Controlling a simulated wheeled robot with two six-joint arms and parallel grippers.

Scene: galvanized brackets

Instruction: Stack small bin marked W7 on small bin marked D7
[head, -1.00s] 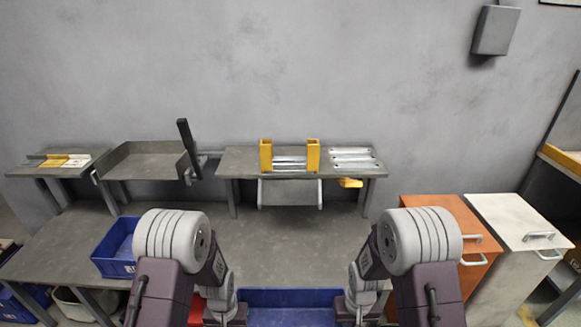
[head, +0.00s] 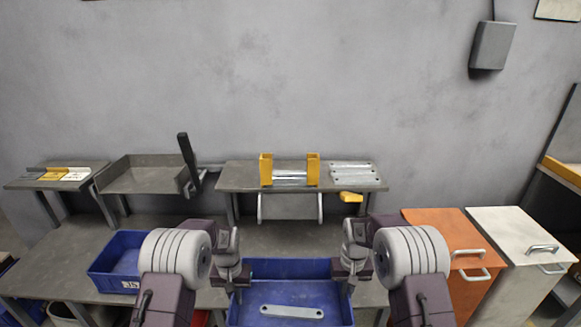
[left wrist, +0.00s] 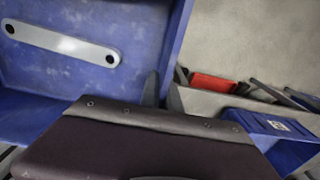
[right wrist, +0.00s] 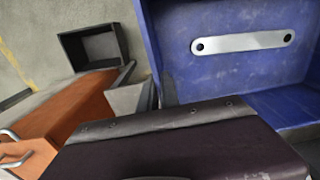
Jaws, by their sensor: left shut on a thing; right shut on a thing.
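A blue small bin (head: 290,268) is held level between my two grippers, with one long galvanized bracket (head: 291,311) lying in it. My left gripper (head: 238,283) is shut on its left wall and my right gripper (head: 347,284) on its right wall. The bin's inside and bracket also show in the left wrist view (left wrist: 65,44) and right wrist view (right wrist: 243,43). Its marking is out of sight. A second blue bin (head: 118,262) stands on the bench at the left, partly behind my left arm. Its white label is too small to read surely; no W7 or D7 is legible.
The grey bench (head: 60,262) is bare left of the second bin. A rear shelf (head: 235,178) carries a yellow fixture (head: 266,170) and brackets. Orange (head: 440,232) and white (head: 512,235) cabinets stand at the right. A red thing (left wrist: 212,85) lies low in the left wrist view.

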